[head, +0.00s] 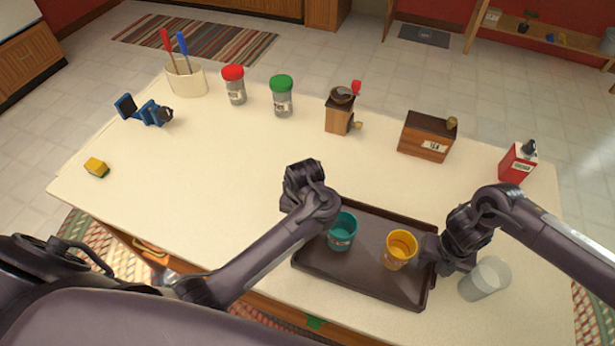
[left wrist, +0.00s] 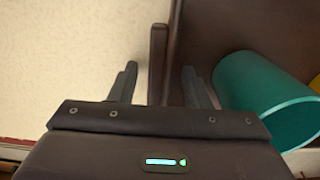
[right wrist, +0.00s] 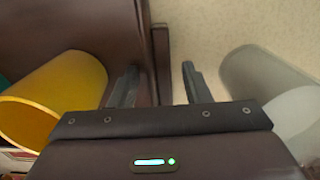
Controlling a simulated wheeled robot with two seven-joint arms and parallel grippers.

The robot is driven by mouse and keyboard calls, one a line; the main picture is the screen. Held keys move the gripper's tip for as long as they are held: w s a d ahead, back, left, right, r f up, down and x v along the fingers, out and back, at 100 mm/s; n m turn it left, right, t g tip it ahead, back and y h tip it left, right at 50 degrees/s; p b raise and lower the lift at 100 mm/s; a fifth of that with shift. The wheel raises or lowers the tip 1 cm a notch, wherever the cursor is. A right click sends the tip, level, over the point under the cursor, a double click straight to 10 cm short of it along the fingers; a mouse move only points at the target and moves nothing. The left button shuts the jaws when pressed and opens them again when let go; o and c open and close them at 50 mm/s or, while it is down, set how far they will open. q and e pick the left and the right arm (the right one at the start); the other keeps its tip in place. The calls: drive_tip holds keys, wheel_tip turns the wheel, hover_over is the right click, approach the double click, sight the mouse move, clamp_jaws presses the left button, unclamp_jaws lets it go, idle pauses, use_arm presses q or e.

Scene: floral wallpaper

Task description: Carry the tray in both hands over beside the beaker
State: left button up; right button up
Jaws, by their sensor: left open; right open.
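The dark brown tray (head: 365,281) lies on the table's front right part, with a teal cup (head: 342,231) and a yellow cup (head: 400,249) standing on it. The clear beaker (head: 485,279) stands just right of the tray and my right gripper. My left gripper (left wrist: 158,85) is open, its fingers on either side of the tray's left rim (left wrist: 158,60). My right gripper (right wrist: 160,85) is open, its fingers on either side of the tray's right rim (right wrist: 161,60). The teal cup (left wrist: 265,100), yellow cup (right wrist: 55,95) and beaker (right wrist: 275,95) also show in the wrist views. My arms hide parts of the tray's ends in the head view.
Along the back stand a utensil crock (head: 187,80), red-lidded jar (head: 234,86), green-lidded jar (head: 282,97), coffee grinder (head: 340,110), wooden box (head: 427,137) and red bottle (head: 516,163). A blue object (head: 147,111) and yellow sponge (head: 96,167) lie left. The table's middle is clear.

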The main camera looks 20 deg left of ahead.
use_arm(q)
drive_tip(key=shift+r, duration=0.1)
drive_tip(key=shift+w+r, duration=0.1)
drive_tip(key=shift+r, duration=0.15)
wheel_tip(320, 180, up, 6)
drive_tip(key=shift+f, duration=0.1)
drive_tip(key=shift+r, duration=0.5)
use_arm(e)
drive_tip(key=shift+r, duration=0.2)
wheel_tip(320, 180, up, 12)
drive_tip(key=shift+f, duration=0.2)
